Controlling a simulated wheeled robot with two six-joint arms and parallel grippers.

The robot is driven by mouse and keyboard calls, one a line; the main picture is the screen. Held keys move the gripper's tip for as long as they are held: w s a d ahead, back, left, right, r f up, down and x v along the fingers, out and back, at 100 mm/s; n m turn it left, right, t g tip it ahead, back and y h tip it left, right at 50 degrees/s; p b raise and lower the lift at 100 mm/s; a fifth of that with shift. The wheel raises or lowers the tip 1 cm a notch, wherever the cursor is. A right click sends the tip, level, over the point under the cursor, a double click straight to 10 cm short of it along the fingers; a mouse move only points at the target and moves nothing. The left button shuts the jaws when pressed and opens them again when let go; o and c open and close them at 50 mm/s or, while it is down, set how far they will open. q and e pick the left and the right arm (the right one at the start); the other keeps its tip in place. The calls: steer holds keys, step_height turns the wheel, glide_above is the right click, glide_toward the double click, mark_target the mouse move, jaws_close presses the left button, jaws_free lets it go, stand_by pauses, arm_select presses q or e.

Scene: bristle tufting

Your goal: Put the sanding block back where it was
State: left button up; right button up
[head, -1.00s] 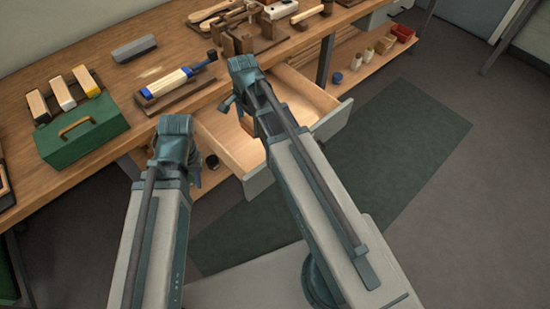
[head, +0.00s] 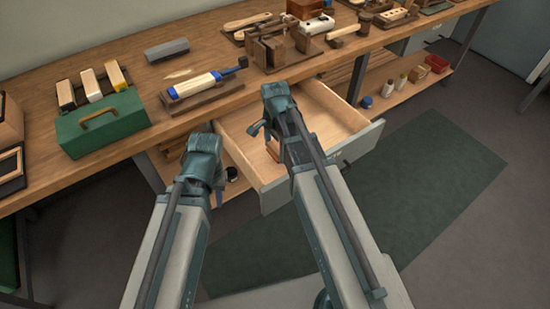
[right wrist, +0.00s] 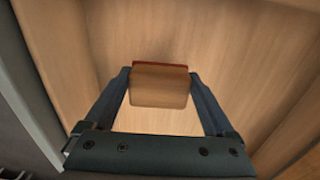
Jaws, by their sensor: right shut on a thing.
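The sanding block (right wrist: 159,86), a wooden block with a thin red-brown edge, is between the two fingers of my right gripper (right wrist: 160,92) in the right wrist view. The gripper is shut on it over a pale wooden surface. In the head view my right gripper (head: 256,131) is at the open drawer (head: 330,122), and a small red-brown part of the block (head: 262,160) shows inside it. I cannot tell whether the block touches the drawer floor. My left gripper (head: 221,183) hangs left of the drawer; its fingers are mostly hidden.
The workbench (head: 220,108) holds a green toolbox (head: 100,122), a grey block (head: 167,49), a blue-and-cream tool (head: 195,85) and several wooden tools. A lower shelf (head: 400,98) carries small bottles and a red box (head: 439,63). The drawer's right part looks empty.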

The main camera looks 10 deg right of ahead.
mark_target(275, 156)
steer(key=shift+f+b, duration=1.75)
steer(key=shift+f, duration=0.1)
steer(key=shift+f, duration=0.2)
steer(key=o, duration=0.9)
steer(key=shift+r, duration=0.15)
step_height(275, 156, up, 12)
steer(key=p, duration=1.2)
steer(key=shift+r, duration=0.15)
steer(key=s+a+n, duration=0.3)
steer(key=s+n, duration=0.1)
steer(key=n, duration=0.2)
steer(key=s+a+n, duration=0.3)
steer(key=s+n, duration=0.2)
steer(key=n, duration=0.1)
steer(key=s+a+n+h, duration=0.1)
steer(key=s+a+n, duration=0.2)
steer(key=s+n, duration=0.2)
steer(key=shift+a+n, duration=0.2)
steer(key=shift+n, duration=0.2)
